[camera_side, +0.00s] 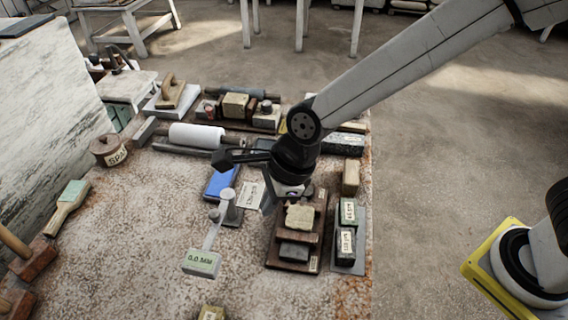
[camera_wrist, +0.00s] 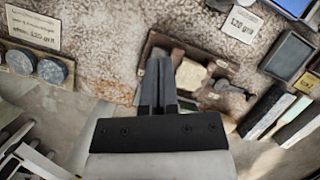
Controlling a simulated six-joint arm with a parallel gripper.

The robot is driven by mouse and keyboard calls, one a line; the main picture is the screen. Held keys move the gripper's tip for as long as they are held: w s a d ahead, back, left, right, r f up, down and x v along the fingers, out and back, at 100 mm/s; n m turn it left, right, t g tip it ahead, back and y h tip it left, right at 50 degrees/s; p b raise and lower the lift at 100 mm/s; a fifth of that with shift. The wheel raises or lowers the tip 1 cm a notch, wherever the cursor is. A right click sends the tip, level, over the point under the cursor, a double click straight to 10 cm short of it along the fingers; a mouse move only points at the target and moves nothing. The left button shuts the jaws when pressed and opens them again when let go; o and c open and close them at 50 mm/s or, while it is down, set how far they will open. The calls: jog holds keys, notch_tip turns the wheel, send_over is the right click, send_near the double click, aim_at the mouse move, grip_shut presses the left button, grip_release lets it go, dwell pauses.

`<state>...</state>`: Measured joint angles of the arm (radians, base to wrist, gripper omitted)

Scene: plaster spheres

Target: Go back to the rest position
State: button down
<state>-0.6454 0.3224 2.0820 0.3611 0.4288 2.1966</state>
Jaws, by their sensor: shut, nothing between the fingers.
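My gripper (camera_side: 268,203) hangs over the stone-topped bench (camera_side: 130,240), near its right side. In the wrist view its two dark fingers (camera_wrist: 158,66) lie close together with nothing held between them. In the side view the fingertips are small and partly hard to make out. They are just left of a wooden rack (camera_side: 313,238) that bears a pale yellow block (camera_side: 299,217) and a dark block (camera_side: 294,252). The pale block also shows beside the fingers in the wrist view (camera_wrist: 190,75). I cannot tell how high the fingertips are above the bench. No plaster sphere is clearly visible.
A white roller (camera_side: 196,136) lies behind. Labelled blocks (camera_side: 346,240) sit at the right edge.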

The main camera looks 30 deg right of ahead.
jog(key=s+d+f+n+h, duration=0.1)
jog(key=s+d+n+h, duration=0.1)
jog(key=d+n, duration=0.8)
jog(key=s+d+n+h, duration=0.1)
jog(key=s+d+n, duration=0.2)
jog(key=d+n, duration=0.8)
jog(key=d, duration=0.7)
jog(key=shift+d+f+t+h, duration=0.2)
jog(key=shift+f+t+h, duration=0.1)
jog(key=shift+f+h, duration=0.1)
